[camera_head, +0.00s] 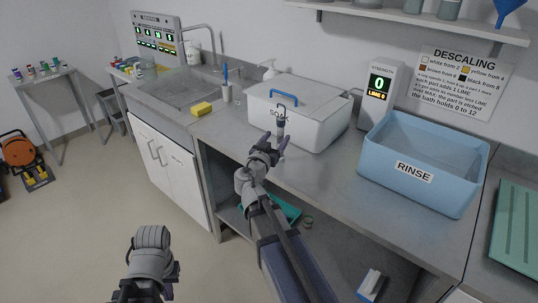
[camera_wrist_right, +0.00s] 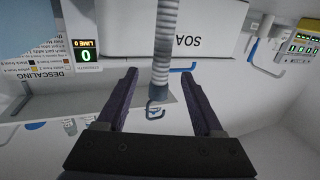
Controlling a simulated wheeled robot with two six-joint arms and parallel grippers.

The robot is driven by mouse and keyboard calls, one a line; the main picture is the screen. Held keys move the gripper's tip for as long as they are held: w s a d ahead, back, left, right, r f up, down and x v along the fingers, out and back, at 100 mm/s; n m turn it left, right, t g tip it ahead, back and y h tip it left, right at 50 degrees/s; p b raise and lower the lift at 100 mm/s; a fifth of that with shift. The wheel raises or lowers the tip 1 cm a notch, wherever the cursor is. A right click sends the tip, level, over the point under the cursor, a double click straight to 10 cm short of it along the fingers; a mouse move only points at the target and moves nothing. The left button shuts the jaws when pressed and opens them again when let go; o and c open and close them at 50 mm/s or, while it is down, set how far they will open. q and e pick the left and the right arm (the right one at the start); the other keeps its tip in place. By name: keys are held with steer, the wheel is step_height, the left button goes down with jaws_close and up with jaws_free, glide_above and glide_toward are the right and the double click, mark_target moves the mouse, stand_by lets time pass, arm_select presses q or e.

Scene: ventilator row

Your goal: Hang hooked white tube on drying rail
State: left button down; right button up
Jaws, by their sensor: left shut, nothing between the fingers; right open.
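A grey-white ribbed tube (camera_wrist_right: 165,45) runs down from the top of the right wrist view. It ends in a small hook (camera_wrist_right: 156,110) between the spread fingers of my right gripper (camera_wrist_right: 160,78). The fingers are open, with gaps on both sides of the tube. In the head view, my right gripper (camera_head: 268,150) is in front of the white SOAK box, and the upper part of the tube (camera_head: 281,122) shows above it. My left gripper (camera_head: 170,282) is low at the left, shut and empty, partly hidden by its wrist. I cannot make out a drying rail in either view.
The SOAK box (camera_head: 310,128) has a lid with a blue handle (camera_head: 284,98). Right of it are the strength display (camera_head: 380,90) and the blue RINSE tub (camera_head: 425,185). The sink (camera_head: 175,85) and yellow sponge (camera_head: 202,108) are left. A wall shelf (camera_head: 420,18) runs above.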

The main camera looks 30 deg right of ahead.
mark_target(283, 124)
steer(key=shift+w+r, duration=0.2)
steer(key=shift+w, duration=0.1)
steer(key=shift+r+p+x, duration=0.15)
steer(key=shift+x, duration=1.8)
steer(key=shift+r+p+x, duration=0.15)
steer(key=shift+x, duration=1.75)
steer(key=shift+d, duration=0.1)
steer(key=shift+c, duration=0.2)
jaws_close()
